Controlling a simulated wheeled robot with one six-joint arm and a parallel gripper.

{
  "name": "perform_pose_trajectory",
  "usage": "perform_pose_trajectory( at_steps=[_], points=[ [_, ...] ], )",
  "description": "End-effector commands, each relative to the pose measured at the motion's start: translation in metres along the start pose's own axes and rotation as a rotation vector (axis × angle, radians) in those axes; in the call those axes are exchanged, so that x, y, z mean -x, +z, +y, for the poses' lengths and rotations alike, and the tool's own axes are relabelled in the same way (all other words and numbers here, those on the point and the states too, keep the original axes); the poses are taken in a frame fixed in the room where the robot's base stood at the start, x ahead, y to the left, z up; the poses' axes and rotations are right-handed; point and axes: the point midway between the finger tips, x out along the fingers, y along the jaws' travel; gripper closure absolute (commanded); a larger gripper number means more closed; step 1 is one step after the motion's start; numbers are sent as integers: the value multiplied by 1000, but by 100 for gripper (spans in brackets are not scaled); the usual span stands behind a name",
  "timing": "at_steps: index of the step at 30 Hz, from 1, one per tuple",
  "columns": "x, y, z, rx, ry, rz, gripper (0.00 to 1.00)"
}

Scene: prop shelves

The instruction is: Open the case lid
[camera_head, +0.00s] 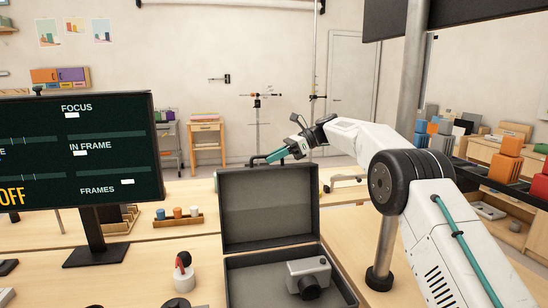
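The dark grey case stands on the wooden table with its lid (268,208) raised about upright and its lined inner face toward me. The case's base (245,282) is open at the top and holds a white camera (309,274) with a dark lens. My gripper (259,160) is at the upper edge of the lid, by its left part, reaching in from the right and behind. Its fingers are small and partly overlap the lid's edge, so I cannot tell their gap or whether they touch the lid.
A monitor (80,150) stands at the left. A small wooden tray (180,222) with coloured cylinders, and a white holder (184,276) with a red-and-black item, are left of the case. A grey vertical pole (385,250) stands right of it. Bare table lies between tray and case.

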Motion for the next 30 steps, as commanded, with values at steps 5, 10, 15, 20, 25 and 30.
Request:
perform_pose_trajectory(
  at_steps=[5, 10, 15, 20, 25, 30],
  points=[
    [-7, 4, 1, 5, 9, 0, 80],
    [-7, 4, 1, 5, 9, -1, 80],
    [5, 4, 0, 6, 7, -1, 80],
    [33, 3, -1, 6, 7, -1, 80],
    [56, 3, -1, 6, 8, -1, 80],
    [66, 4, -1, 5, 10, -1, 80]
  ],
)
